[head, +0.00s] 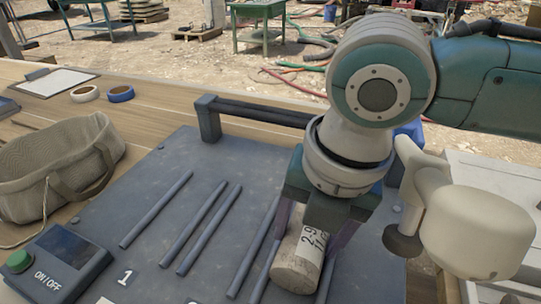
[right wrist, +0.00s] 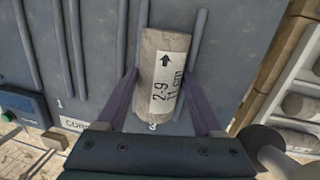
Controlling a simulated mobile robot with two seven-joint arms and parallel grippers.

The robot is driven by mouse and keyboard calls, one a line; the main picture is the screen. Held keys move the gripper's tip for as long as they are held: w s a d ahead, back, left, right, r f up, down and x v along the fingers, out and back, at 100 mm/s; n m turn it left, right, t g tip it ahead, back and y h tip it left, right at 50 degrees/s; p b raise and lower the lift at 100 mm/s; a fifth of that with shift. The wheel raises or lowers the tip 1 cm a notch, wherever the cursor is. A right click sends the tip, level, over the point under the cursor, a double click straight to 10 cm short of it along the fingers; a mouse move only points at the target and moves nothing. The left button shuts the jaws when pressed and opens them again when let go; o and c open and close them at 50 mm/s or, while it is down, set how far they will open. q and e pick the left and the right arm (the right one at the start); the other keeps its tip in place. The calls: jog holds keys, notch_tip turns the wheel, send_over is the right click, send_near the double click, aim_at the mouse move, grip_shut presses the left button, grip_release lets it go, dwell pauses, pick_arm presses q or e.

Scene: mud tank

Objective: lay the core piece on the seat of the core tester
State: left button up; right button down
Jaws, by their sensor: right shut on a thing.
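The core piece (head: 299,258) is a beige-grey cylinder with a white label reading 2-9 and 11 cm. In the right wrist view, the core piece (right wrist: 164,65) shows its label with a black arrow pointing up the picture. My right gripper (head: 312,232) is shut on it, one purple finger on each side. The core tester (head: 150,215) is a dark grey plate with several thin rods lying along it. The core piece is over the right-hand pair of rods, by the number 3; whether it touches them I cannot tell. My left gripper is not in view.
An ON/OFF box (head: 60,262) with a green button stands at the tester's left front. A bar handle (head: 260,112) crosses its back edge. A rack of cores (right wrist: 300,105) is right.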

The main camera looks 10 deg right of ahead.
jog(key=shift+f, duration=0.3)
dwell(0.4)
grip_release()
